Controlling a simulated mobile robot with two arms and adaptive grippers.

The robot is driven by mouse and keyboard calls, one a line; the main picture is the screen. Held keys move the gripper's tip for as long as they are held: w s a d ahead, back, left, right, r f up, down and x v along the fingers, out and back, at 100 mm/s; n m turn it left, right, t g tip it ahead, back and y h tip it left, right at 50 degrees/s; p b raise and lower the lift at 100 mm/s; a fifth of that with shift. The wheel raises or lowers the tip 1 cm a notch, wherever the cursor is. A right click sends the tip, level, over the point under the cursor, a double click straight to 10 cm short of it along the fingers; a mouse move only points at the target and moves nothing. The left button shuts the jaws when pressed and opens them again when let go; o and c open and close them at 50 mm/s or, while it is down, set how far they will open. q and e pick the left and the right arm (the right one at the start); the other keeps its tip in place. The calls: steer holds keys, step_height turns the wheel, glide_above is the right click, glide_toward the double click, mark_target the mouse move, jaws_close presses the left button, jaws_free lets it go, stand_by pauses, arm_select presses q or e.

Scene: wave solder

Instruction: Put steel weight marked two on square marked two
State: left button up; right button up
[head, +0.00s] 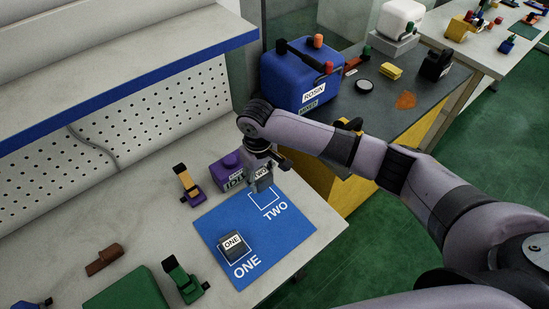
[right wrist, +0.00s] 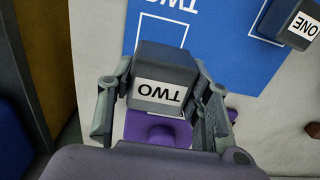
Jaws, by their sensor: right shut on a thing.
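A dark grey steel weight labelled TWO (head: 264,183) is in my right gripper (head: 262,168), which is shut on it. In the right wrist view the weight (right wrist: 165,62) sits between both fingers (right wrist: 163,98) with its label facing the camera. The square marked two (head: 264,201) is a white outline on the blue mat (head: 215,222). The weight hides its back part in the head view; whether the weight touches the mat cannot be told. The weight labelled ONE (head: 235,245) stands on the square marked one. My left gripper is not in view.
A yellow and black clamp (head: 187,185), a green clamp (head: 182,279) and a brown piece (head: 104,258) lie on the table. A blue ROSIN container (head: 290,80) stands beyond.

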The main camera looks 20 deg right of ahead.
mark_target(260, 174)
steer(key=shift+a, duration=0.15)
steer(key=shift+r+p, duration=0.15)
steer(key=shift+p, duration=0.5)
step_height(260, 174, down, 5)
steer(key=b, duration=0.2)
steer(key=shift+b, duration=0.3)
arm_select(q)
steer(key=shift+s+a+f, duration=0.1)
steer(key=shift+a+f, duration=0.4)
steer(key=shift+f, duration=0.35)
arm_select(e)
steer(key=shift+f, duration=0.65)
arm_select(q)
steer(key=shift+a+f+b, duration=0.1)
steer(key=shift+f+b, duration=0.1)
steer(key=shift+b, duration=0.25)
arm_select(e)
steer(key=shift+f, duration=0.45)
steer(key=o, duration=1.5)
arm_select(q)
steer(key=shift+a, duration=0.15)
arm_select(e)
step_height(260, 174, up, 12)
steer(key=shift+f, duration=0.1)
